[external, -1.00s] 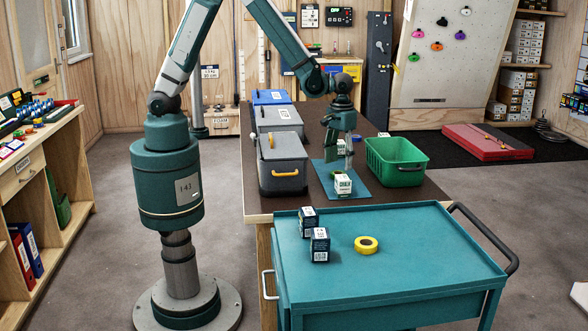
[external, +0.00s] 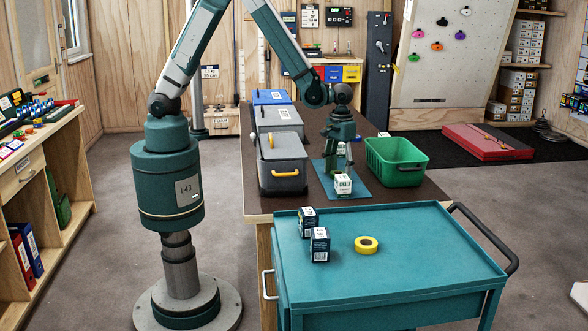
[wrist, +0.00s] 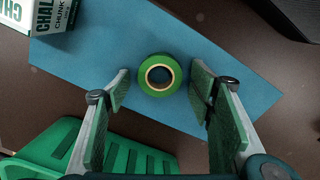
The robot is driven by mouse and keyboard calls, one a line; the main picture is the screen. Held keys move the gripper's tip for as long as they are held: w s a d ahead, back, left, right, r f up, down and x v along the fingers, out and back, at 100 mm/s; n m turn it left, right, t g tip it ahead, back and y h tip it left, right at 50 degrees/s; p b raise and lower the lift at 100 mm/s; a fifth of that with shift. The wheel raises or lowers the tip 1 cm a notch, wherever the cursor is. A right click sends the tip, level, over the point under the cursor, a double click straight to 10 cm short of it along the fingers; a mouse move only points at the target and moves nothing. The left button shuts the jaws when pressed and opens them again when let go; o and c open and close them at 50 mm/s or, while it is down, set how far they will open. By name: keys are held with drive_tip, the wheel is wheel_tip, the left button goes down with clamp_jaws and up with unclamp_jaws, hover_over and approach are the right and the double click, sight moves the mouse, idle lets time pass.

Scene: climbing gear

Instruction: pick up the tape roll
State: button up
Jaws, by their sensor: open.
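In the wrist view a green tape roll (wrist: 160,74) with a pale inner ring lies flat on the blue mat (wrist: 240,95). My gripper (wrist: 161,82) is open, with one finger on each side of the roll and a visible gap on both sides. I cannot tell its exact height over the roll. In the external view my gripper (external: 338,166) points down over the blue mat (external: 368,192), behind a white and green chalk box (external: 343,184). The green roll is not clearly visible there. A separate yellow tape roll (external: 366,245) lies on the teal cart.
The chalk box also shows in the wrist view (wrist: 45,14), close to the roll. A green crate (external: 396,149) stands right of the mat. Grey lidded bins (external: 282,165) stand to its left. Two dark boxes (external: 319,246) stand on the teal cart (external: 420,255) in front.

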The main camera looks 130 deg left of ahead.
drive_tip(key=c, duration=0.9)
drive_tip(key=shift+r, duration=0.15)
wheel_tip(320, 180, up, 10)
drive_tip(key=p, duration=0.1)
idle(0.6)
